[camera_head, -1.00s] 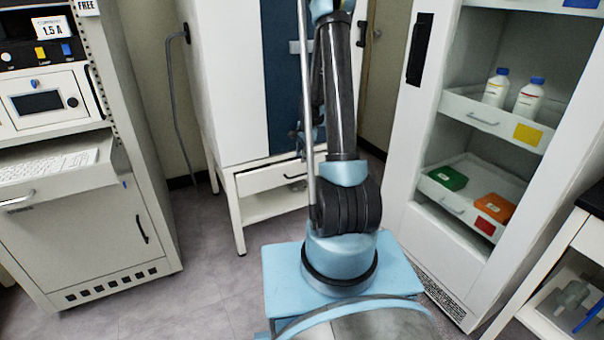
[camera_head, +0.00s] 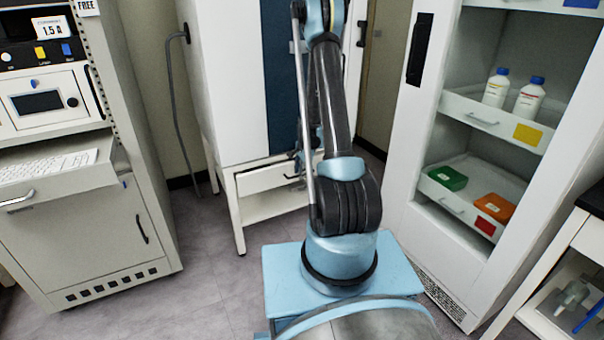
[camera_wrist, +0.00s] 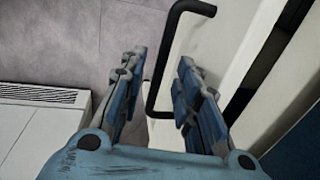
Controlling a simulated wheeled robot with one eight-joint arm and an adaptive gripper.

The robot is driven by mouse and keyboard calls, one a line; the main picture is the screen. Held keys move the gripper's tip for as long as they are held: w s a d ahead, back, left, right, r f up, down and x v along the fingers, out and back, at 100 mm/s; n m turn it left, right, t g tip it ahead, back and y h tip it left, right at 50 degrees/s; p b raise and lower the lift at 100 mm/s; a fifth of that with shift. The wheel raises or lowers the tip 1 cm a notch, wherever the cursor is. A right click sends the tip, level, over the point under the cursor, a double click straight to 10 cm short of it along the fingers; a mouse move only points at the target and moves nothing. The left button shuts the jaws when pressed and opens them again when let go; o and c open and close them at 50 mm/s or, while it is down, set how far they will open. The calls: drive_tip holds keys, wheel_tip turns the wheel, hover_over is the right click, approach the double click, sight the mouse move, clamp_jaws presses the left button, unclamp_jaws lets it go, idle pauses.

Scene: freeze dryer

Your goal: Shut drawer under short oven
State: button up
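The white drawer (camera_head: 262,179) sits under the tall white cabinet-like oven (camera_head: 228,85) with a dark blue front panel. A strip above its front shows, but I cannot tell how far it stands out. My gripper (camera_wrist: 161,62) is open, with its two blue-grey fingers on either side of the drawer's black bar handle (camera_wrist: 158,88) in the wrist view. Gaps show between the handle and both fingers. In the head view my gripper (camera_head: 304,158) is at the drawer's right part, and my arm hides part of the front.
A white shelf cabinet (camera_head: 405,190) with bottles and coloured boxes stands on the right. An instrument rack (camera_head: 85,225) with a keyboard tray stands on the left. Grey floor (camera_head: 205,270) is clear between the rack and my base.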

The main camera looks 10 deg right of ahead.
clamp_jaws()
drive_tip(key=shift+w+a, duration=0.25)
drive_tip(key=shift+w, duration=0.45)
drive_tip(key=shift+w+a, duration=0.2)
drive_tip(key=shift+w, duration=0.5)
drive_tip(key=shift+w+a, duration=0.25)
drive_tip(key=shift+w, duration=0.45)
unclamp_jaws()
drive_tip(key=shift+w+f, duration=0.1)
